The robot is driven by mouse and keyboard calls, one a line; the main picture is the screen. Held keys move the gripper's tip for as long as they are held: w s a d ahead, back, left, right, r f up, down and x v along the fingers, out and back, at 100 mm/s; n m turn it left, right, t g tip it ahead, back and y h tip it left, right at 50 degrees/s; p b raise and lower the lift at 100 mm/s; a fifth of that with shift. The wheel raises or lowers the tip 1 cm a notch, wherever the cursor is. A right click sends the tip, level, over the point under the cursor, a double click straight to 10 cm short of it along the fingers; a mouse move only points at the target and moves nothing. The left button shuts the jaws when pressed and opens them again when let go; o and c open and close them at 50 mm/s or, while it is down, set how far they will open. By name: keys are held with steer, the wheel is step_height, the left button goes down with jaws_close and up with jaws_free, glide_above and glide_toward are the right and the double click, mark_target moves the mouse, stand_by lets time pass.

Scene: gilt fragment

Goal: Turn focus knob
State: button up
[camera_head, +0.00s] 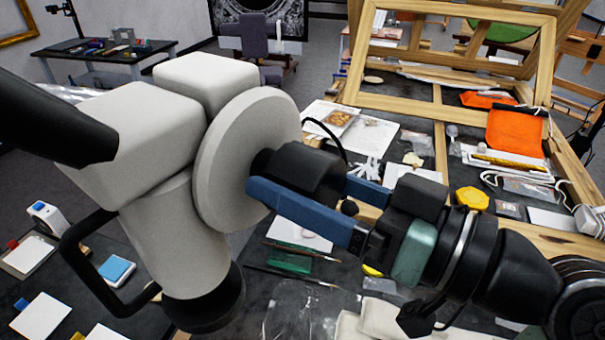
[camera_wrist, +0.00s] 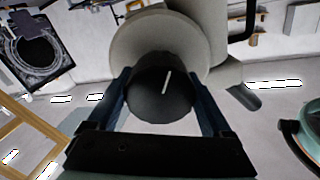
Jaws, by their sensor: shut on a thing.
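A white microscope-like instrument (camera_head: 150,115) fills the left and middle of the head view. On its side is a large white disc (camera_head: 240,150) with a black focus knob (camera_head: 305,170) at its centre. In the wrist view the knob (camera_wrist: 150,98) faces me and has a white line, tilted slightly to the right of upright. My gripper (camera_head: 303,186) has blue fingers on opposite sides of the knob and is shut on it. In the wrist view the gripper (camera_wrist: 161,88) also spans the knob, with the disc (camera_wrist: 155,42) behind it.
A worktable holds wooden frames (camera_head: 440,85), an orange cloth (camera_head: 515,130), papers and small tools behind my arm. A black handle (camera_head: 85,260) curves out below the instrument. A second desk (camera_head: 105,55) and an office chair (camera_head: 262,45) stand farther back.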

steer(key=o, duration=1.2)
steer(key=shift+c, duration=0.2)
steer(key=b+v, duration=0.4)
steer(key=v, duration=0.9)
stand_by(0.3)
